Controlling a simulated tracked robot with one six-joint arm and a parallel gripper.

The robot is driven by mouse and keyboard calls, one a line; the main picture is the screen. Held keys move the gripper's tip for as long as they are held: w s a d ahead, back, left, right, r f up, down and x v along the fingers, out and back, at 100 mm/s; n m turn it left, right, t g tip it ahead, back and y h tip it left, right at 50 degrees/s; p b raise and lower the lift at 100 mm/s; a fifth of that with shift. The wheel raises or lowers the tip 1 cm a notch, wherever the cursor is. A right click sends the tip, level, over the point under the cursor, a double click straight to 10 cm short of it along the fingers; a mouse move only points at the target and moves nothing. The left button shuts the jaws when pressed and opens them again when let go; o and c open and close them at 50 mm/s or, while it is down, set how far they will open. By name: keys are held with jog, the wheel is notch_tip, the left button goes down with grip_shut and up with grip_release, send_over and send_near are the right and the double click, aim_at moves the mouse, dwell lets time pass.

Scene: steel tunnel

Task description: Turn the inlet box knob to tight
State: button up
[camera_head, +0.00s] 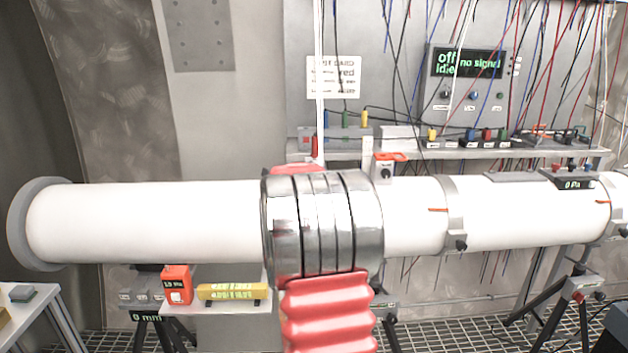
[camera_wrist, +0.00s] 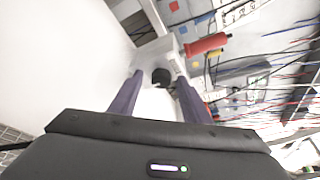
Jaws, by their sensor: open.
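The inlet box (camera_head: 384,166) is a small pale box just behind the white pipe in the head view. It has a dark round knob (camera_head: 386,174) on its front and a red lever (camera_head: 391,157) on top. In the wrist view the black knob (camera_wrist: 161,76) lies between the two purple fingertips of my gripper (camera_wrist: 160,80). My gripper is open, with a finger on each side of the knob. I cannot tell whether either finger touches it. The red lever (camera_wrist: 207,45) sticks out beside the box in the wrist view. I cannot make out my gripper in the head view.
A large white pipe (camera_head: 150,222) with steel bands (camera_head: 322,224) and a red ribbed part (camera_head: 328,312) crosses the front. Behind it are a shelf (camera_head: 480,153), a display panel (camera_head: 467,85) reading "no signal", and many hanging wires. Tripods stand below on grating.

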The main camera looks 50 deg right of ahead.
jog(key=v, duration=1.3)
jog(key=shift+a, duration=0.35)
jog(key=shift+s, duration=0.15)
jog(key=w+a+f+n+t+y, duration=0.3)
jog(key=w+a+f+n+y, duration=0.3)
jog(key=n, duration=0.4)
jog(key=a+f+n+y, duration=0.2)
jog(key=a+n, duration=0.3)
jog(key=a, duration=0.3)
jog(key=a+f+n+y, duration=0.2)
jog(key=a+n, duration=0.3)
jog(key=a, duration=0.2)
jog(key=s+a+f+n+g+y, duration=0.1)
jog(key=s+a+n+g+y, duration=0.2)
jog(key=s+a+n, duration=1.5)
jog(key=s+a+y, duration=0.1)
jog(key=s+a, duration=0.4)
jog(key=a, duration=0.2)
jog(key=shift+a+f, duration=0.15)
jog(key=shift+f, duration=0.05)
